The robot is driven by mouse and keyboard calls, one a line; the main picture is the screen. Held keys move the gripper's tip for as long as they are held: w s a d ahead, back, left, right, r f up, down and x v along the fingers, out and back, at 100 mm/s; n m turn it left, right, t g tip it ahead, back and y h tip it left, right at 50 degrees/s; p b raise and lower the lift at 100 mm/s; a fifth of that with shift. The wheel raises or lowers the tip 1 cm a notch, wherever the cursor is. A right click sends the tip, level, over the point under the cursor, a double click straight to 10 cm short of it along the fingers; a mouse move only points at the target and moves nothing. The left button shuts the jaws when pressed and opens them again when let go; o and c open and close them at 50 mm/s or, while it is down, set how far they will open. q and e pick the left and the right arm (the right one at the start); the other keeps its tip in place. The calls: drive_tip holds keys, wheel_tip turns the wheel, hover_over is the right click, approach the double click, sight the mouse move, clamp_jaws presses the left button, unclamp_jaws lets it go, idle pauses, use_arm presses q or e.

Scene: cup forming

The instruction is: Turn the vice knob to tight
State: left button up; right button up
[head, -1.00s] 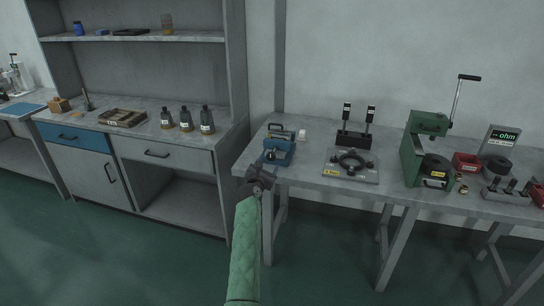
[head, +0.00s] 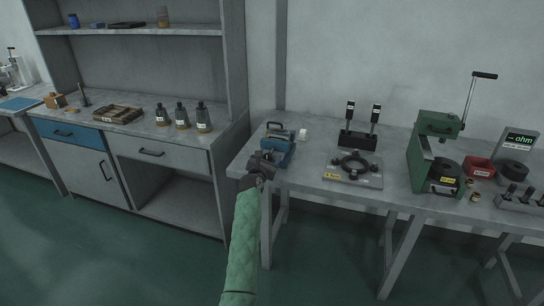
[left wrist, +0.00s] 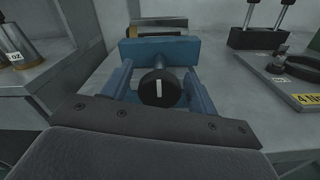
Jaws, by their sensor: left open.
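The blue vice (head: 282,158) stands at the left end of the right-hand workbench. Its round black knob (left wrist: 158,87) faces me in the left wrist view, with an upright white mark on its face. The vice's blue body (left wrist: 187,50) shows behind the knob. My left gripper (head: 266,160) is open, just in front of the vice and overlapping its lower part in the head view. In the left wrist view the knob lies between two blue bars; contact with the knob cannot be made out. My right gripper is not in view.
A ring fixture on a plate (head: 340,177), a black stand with two upright handles (head: 350,139) and a green lever press (head: 420,165) stand further right on the bench. A cabinet with bottles (head: 182,118) is to the left.

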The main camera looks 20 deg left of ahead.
use_arm(q)
drive_tip(key=shift+r, duration=0.1)
drive_tip(key=c, duration=1)
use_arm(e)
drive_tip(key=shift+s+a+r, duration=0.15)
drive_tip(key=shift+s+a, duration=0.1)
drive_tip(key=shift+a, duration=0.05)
